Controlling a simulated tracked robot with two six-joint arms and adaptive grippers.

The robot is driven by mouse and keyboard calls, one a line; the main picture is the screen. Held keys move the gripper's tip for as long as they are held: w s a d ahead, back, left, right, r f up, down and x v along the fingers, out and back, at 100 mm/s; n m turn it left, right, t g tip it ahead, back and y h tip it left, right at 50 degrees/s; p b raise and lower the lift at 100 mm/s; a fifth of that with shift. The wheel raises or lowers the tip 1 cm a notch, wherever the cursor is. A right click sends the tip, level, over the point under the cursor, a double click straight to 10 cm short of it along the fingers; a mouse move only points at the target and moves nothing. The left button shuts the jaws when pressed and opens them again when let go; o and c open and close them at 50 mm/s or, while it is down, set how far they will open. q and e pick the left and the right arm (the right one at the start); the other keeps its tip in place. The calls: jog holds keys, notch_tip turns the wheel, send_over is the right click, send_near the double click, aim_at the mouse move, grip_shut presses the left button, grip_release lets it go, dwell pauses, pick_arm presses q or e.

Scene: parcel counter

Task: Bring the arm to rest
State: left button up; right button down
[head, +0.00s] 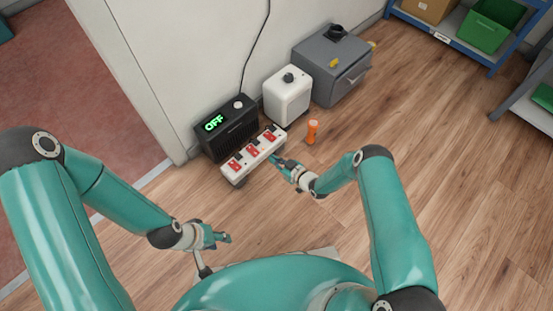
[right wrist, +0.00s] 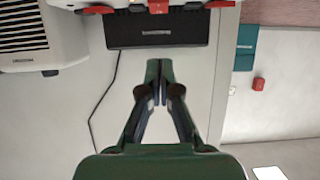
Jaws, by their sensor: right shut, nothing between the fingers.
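My right gripper (head: 278,163) is shut and empty, just in front of the white switch strip (head: 252,157) with red switches; the head view does not show clearly whether it touches the strip. In the right wrist view its fingertips (right wrist: 159,66) are together with nothing between them. The strip's edge (right wrist: 65,24) with red parts shows at the top of that view. My left gripper (head: 222,238) hangs low, left of the middle in the head view, apart from the strip. I cannot tell whether its fingers are open.
A black box (head: 238,135) reading OFF in green stands behind the strip. A white box (head: 287,98) with a black knob and a grey box (head: 332,72) stand farther right. An orange cylinder (head: 312,131) stands near my right gripper. The wooden floor (head: 440,150) at right is clear.

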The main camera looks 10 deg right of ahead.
jog(key=shift+s+d+r, duration=0.1)
jog(key=shift+s+d, duration=0.2)
jog(key=shift+s, duration=0.15)
